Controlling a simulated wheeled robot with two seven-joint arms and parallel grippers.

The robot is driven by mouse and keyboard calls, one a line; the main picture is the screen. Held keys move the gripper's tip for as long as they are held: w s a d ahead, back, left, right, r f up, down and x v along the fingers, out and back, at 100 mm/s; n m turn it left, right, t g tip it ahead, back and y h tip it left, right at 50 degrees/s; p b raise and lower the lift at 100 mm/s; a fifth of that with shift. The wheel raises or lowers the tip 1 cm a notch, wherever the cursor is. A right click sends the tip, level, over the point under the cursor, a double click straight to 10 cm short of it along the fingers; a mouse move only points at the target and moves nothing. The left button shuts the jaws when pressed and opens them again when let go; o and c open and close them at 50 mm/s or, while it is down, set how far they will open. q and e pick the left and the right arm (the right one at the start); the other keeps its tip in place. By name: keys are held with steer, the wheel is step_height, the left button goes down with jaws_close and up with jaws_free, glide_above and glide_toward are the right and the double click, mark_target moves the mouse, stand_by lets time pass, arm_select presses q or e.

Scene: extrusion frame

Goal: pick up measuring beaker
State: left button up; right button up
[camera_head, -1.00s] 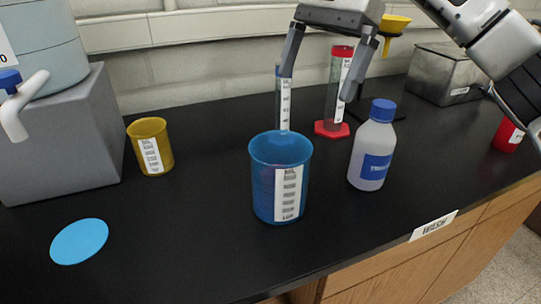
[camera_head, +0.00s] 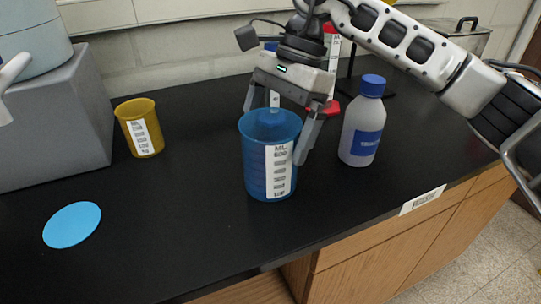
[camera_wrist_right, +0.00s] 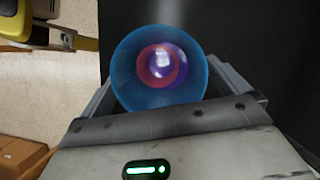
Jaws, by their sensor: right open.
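A translucent blue measuring beaker (camera_head: 270,165) with a white scale label stands upright on the black bench. In the right wrist view, the beaker (camera_wrist_right: 160,98) is seen from above, with something red and purple inside. My right gripper (camera_head: 273,135) is open and points down at the beaker. One finger is at the beaker's far left and the other comes down along its right side. I cannot tell if they touch it. A smaller yellow beaker (camera_head: 139,128) with a scale label stands to the left. My left gripper is not in view.
A white bottle with a blue cap (camera_head: 362,122) stands close right of the beaker. A cylinder with a red base (camera_head: 330,105) is behind my gripper. A flat blue disc (camera_head: 72,225) lies at front left. A grey block (camera_head: 60,125) stands at left. The bench's front edge is near.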

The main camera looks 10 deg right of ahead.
steer(key=shift+x, duration=1.1)
steer(key=c, duration=1)
steer(key=shift+c, duration=0.4)
steer(key=shift+r, duration=0.25)
